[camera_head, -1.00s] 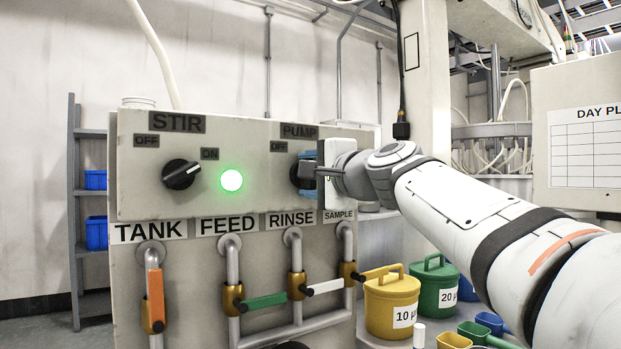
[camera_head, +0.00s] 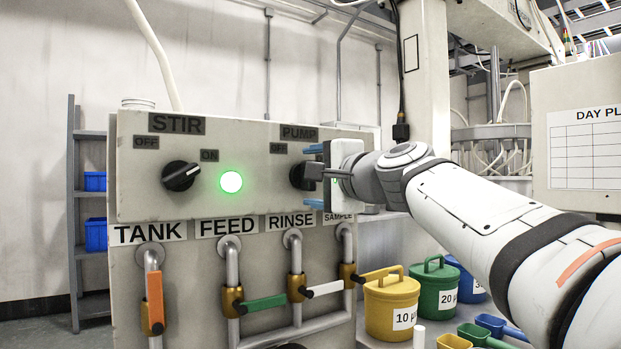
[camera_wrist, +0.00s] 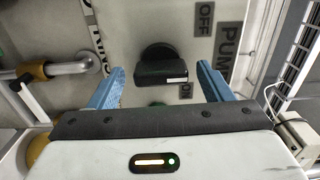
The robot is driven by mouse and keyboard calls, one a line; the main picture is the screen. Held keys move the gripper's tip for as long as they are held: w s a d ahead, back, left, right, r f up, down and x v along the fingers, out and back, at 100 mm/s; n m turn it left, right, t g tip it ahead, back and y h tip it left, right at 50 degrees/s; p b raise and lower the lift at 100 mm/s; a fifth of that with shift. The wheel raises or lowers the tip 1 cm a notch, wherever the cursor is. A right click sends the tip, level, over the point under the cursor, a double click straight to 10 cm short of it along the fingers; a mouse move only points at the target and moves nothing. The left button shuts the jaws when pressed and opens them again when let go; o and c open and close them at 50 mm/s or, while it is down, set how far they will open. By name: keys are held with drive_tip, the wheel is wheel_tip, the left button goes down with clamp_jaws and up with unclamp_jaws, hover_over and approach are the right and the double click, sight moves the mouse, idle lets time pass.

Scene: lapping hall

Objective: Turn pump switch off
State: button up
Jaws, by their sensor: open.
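The pump switch (camera_head: 298,176) is a dark rotary knob at the right end of the grey panel (camera_head: 260,190), below the PUMP label (camera_head: 299,132). In the wrist view the knob (camera_wrist: 155,72) shows whole. The white mark on its bar points between the OFF label (camera_wrist: 205,12) and the ON label (camera_wrist: 186,92), nearer ON. My gripper (camera_head: 313,176) is open at the panel's right end. In the wrist view its blue fingers (camera_wrist: 159,68) stand apart on either side of the knob, not touching it.
The STIR knob (camera_head: 181,175) and a lit green lamp (camera_head: 231,181) are to the left. Below run pipes with an orange handle (camera_head: 155,298), a green handle (camera_head: 264,301) and others. Yellow (camera_head: 390,308) and green (camera_head: 434,284) lidded buckets stand at lower right.

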drive_tip(key=v, duration=0.6)
idle(0.3)
drive_tip(key=s+d+f+n+g+h+p, duration=0.2)
drive_tip(key=s+f+n+g+h+p, duration=0.15)
drive_tip(key=f+p, duration=0.45)
drive_tip(key=s+d+f+n+g+h+p, duration=0.25)
drive_tip(key=f+g+p, duration=0.2)
drive_tip(key=p, duration=0.45)
drive_tip(key=s+d+f+n+g+h+p, duration=0.2)
drive_tip(key=s+d+f+p, duration=0.1)
drive_tip(key=s, duration=0.4)
drive_tip(key=s+d+f+n+g+h+p, duration=0.2)
drive_tip(key=s+d+f+n+p, duration=0.1)
drive_tip(key=s+d+f+p, duration=0.1)
drive_tip(key=s+f+p, duration=0.1)
drive_tip(key=s+p, duration=0.1)
drive_tip(key=p, duration=0.1)
drive_tip(key=shift+s+d+f+p, duration=0.25)
drive_tip(key=shift+s+p, duration=0.15)
